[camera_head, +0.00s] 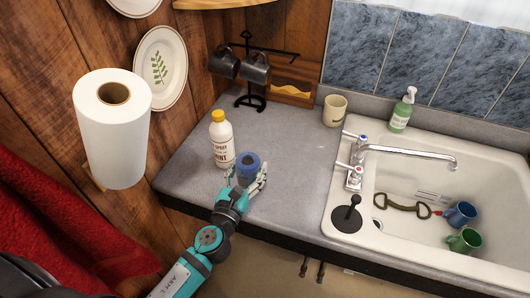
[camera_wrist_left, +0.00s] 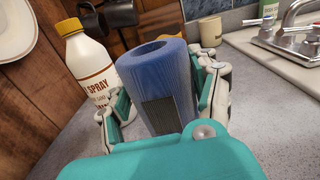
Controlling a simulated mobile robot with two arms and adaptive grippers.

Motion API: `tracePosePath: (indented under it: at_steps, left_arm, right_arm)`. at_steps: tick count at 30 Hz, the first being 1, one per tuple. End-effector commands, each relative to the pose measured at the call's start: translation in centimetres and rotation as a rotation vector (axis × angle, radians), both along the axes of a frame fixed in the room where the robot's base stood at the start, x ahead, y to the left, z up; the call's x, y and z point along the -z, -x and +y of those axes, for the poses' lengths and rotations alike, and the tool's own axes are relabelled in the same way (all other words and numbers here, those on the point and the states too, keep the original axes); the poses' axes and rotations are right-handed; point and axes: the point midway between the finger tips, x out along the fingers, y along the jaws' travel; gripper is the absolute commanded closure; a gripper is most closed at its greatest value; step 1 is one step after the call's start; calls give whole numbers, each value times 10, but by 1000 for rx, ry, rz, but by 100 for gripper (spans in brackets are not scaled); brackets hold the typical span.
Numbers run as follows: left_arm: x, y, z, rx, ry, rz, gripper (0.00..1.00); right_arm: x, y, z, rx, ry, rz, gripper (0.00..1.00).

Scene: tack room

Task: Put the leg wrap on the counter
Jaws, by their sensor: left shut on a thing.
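The leg wrap is a blue roll (camera_head: 248,160) with a hollow centre and a dark patch on its side. In the left wrist view the blue roll (camera_wrist_left: 158,85) stands upright between the fingers. My left gripper (camera_head: 247,178) is shut on it, over the front part of the grey counter (camera_head: 285,188). I cannot tell whether the roll's base touches the counter, as the gripper hides it. My right gripper is not in view.
A white spray bottle (camera_head: 221,142) with a yellow cap stands just left of the roll. Behind are a mug stand (camera_head: 247,70) and a cream cup (camera_head: 335,110). The sink (camera_head: 395,225) holds two mugs and a metal bit. Counter right of the roll is clear.

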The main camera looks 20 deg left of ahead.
Motion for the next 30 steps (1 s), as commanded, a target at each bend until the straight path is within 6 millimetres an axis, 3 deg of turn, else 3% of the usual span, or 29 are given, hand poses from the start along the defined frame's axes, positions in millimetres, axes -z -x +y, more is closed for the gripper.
tracePosePath:
  at_steps: [1, 6, 15, 18, 21, 30]
  left_arm:
    - [-2, -15, -5, -1, 2, -3, 73]
    - [3, -52, -16, 0, 2, -2, 73]
    - [7, -82, -26, 1, 1, -2, 73]
    - [33, -80, -25, 0, 0, 2, 73]
    - [43, -80, -25, 1, 0, -1, 73]
    - [43, -80, -25, 2, 0, -1, 73]
  right_arm:
    - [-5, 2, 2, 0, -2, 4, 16]
    - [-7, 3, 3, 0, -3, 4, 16]
    - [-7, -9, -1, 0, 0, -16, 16]
    - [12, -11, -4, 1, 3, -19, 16]
    - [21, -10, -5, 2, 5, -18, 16]
    - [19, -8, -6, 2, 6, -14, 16]
